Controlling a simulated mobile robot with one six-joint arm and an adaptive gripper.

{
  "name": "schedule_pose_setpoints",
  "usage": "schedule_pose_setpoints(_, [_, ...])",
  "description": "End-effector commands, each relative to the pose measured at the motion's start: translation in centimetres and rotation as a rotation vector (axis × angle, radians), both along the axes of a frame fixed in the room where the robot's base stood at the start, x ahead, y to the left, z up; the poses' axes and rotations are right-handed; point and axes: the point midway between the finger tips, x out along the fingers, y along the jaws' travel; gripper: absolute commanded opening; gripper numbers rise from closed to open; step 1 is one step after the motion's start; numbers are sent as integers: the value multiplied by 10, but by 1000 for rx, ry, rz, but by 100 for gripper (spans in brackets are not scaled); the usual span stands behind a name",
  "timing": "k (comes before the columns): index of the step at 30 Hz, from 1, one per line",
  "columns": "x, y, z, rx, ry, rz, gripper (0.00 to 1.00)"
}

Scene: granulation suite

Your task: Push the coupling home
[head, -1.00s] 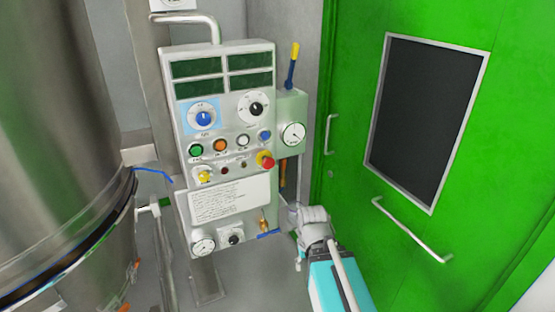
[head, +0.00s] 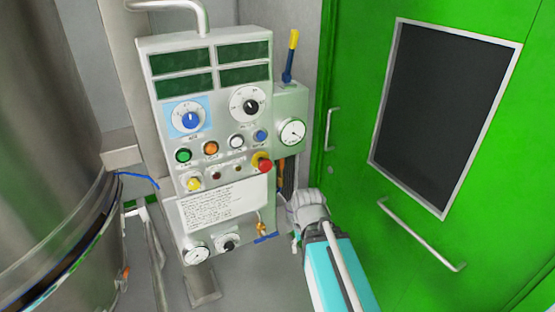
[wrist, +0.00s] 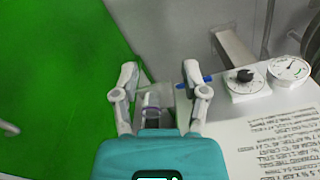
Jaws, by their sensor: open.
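My gripper (wrist: 161,76) is open, its two fingers spread apart in the wrist view. Between and below the fingers there is a small grey and purplish part, too small to name. A blue lever (wrist: 207,78) shows beside the right finger. In the head view a brass fitting (head: 262,229) with a blue lever (head: 266,238) sits at the lower right of the control panel (head: 215,110); I cannot tell for sure which part is the coupling. My arm ends just right of this fitting, and the fingers are mostly hidden there.
A green door (head: 345,60) with a dark window and handles stands close on the right. A large steel vessel (head: 45,130) stands on the left. The panel carries knobs, buttons, a red emergency stop (head: 264,166) and a side gauge (head: 291,132).

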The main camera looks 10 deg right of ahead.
Motion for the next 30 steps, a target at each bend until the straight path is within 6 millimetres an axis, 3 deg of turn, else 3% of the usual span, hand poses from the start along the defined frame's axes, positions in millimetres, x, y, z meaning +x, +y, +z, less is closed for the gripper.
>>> schedule_pose_setpoints(5, [0, 0, 0, 0, 0, 0, 57])
schedule_pose_setpoints(7, [0, 0, 0, 1, 0, -1, 66])
schedule_pose_setpoints(16, [17, 9, -9, 94, -59, -107, 66])
schedule_pose_setpoints(24, [68, 40, -18, 404, -190, -448, 66])
schedule_pose_setpoints(30, [116, 58, -8, 740, -241, -808, 66])
